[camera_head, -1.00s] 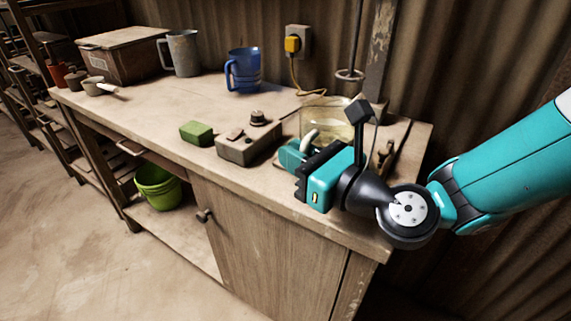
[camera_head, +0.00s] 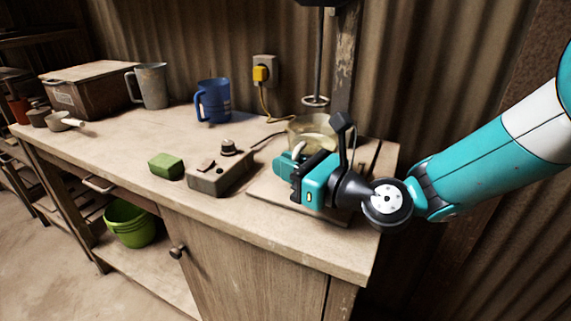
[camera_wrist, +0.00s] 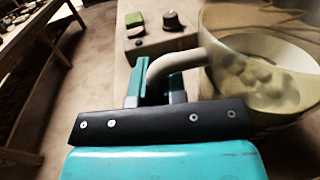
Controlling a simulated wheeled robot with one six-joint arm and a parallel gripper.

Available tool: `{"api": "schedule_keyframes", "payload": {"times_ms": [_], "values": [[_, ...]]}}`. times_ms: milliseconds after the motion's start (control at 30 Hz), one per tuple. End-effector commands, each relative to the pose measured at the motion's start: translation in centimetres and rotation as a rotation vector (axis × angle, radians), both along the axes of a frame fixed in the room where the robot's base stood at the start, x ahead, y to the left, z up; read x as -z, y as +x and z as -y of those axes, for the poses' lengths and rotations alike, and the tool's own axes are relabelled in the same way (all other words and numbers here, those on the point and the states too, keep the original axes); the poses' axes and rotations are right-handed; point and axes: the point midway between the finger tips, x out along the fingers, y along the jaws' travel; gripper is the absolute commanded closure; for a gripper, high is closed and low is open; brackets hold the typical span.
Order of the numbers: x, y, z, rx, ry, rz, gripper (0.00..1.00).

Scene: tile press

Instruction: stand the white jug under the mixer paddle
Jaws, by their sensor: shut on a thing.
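The jug (camera_head: 309,124) looks pale yellowish and see-through rather than plain white. In the wrist view the jug (camera_wrist: 290,55) shows a wide open mouth and pale lumpy contents. My gripper (camera_head: 297,165) is shut on its curved pale handle (camera_wrist: 172,64). The mixer paddle (camera_head: 316,100) is a pale ring at the foot of a thin upright shaft. It shows just above the jug's rim in the head view; whether it is centred over the mouth I cannot tell. My gripper hides the jug's lower part, so whether it touches the board (camera_head: 262,190) is unclear.
A grey control box (camera_head: 215,180) with a dark knob and a green block (camera_head: 166,166) lie left of my gripper. A blue jug (camera_head: 213,102), a grey jug (camera_head: 150,86) and a lidded box (camera_head: 90,82) stand farther back. The mixer's post (camera_head: 344,75) rises behind.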

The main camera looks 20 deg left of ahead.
Motion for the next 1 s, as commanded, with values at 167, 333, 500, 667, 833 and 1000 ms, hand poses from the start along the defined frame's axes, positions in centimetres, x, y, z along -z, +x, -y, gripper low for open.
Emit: {"api": "schedule_keyframes", "payload": {"times_ms": [167, 333, 500, 667, 833, 1000], "values": [[-0.13, 0.03, -0.02, 0.001, 0.004, 0.004, 1.0], [-0.13, 0.02, -0.03, 0.001, 0.004, 0.004, 1.0], [-0.02, 0.0, 0.04, 0.001, 0.003, 0.004, 1.0], [0.2, -0.04, 0.16, 0.001, 0.003, 0.004, 1.0], [0.32, -0.08, 0.22, 0.001, 0.002, 0.004, 1.0], [0.38, -0.09, 0.21, 0.001, 0.001, 0.003, 0.74]]}}
